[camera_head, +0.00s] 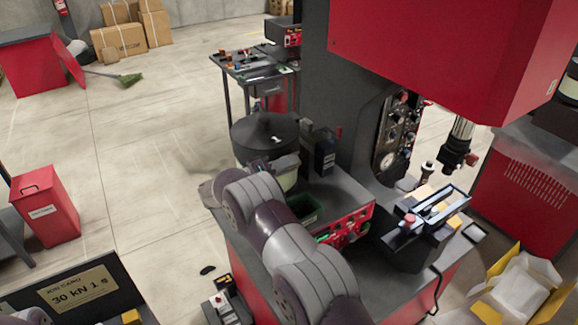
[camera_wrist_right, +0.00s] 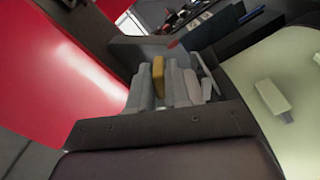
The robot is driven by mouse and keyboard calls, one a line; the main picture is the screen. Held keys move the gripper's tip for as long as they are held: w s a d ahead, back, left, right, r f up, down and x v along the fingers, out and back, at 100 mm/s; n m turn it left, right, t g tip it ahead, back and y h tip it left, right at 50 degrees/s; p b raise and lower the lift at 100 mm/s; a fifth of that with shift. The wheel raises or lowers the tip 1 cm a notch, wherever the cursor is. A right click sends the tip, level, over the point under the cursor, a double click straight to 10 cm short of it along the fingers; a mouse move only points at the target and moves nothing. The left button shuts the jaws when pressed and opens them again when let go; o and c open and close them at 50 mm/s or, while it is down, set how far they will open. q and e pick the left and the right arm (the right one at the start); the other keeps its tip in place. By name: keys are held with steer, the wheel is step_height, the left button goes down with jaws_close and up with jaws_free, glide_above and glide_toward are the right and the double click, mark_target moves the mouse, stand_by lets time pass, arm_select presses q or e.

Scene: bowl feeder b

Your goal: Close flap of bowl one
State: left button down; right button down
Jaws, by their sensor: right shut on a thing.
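Bowl one (camera_head: 262,155) is a pale, rounded bowl with a dark round top marked 1 (camera_head: 277,138). It stands on the red and grey machine bench, and the dark top lies about level over it. My right arm reaches up to its front side, and my right gripper (camera_head: 287,161) is at the bowl's near right edge, partly hidden by my wrist. In the right wrist view, the grey fingers (camera_wrist_right: 160,82) are closed around a small yellow piece (camera_wrist_right: 158,76). I cannot tell whether this piece belongs to the flap. The bowl's pale wall (camera_wrist_right: 285,65) is beside the fingers. My left gripper is out of view.
A dark box (camera_head: 325,156) stands right of the bowl, and a green-lined bin (camera_head: 304,208) in front. The red press housing (camera_head: 450,55) hangs over the right side. A tool cart (camera_head: 255,68) stands behind.

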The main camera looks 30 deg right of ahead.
steer(key=n, duration=0.1)
steer(key=w+n, duration=0.1)
steer(key=n, duration=0.3)
steer(key=shift+w, duration=0.4)
steer(key=shift+r+n, duration=0.1)
steer(key=shift+n, duration=0.2)
steer(key=c, duration=1.2)
jaws_free()
steer(key=shift+w, duration=0.1)
steer(key=shift+o, duration=0.2)
steer(key=shift+a, duration=0.15)
steer(key=s+a+b, duration=0.1)
steer(key=a+b, duration=0.5)
steer(key=a, duration=0.6)
steer(key=shift+a+b, duration=0.25)
steer(key=shift+b, duration=0.05)
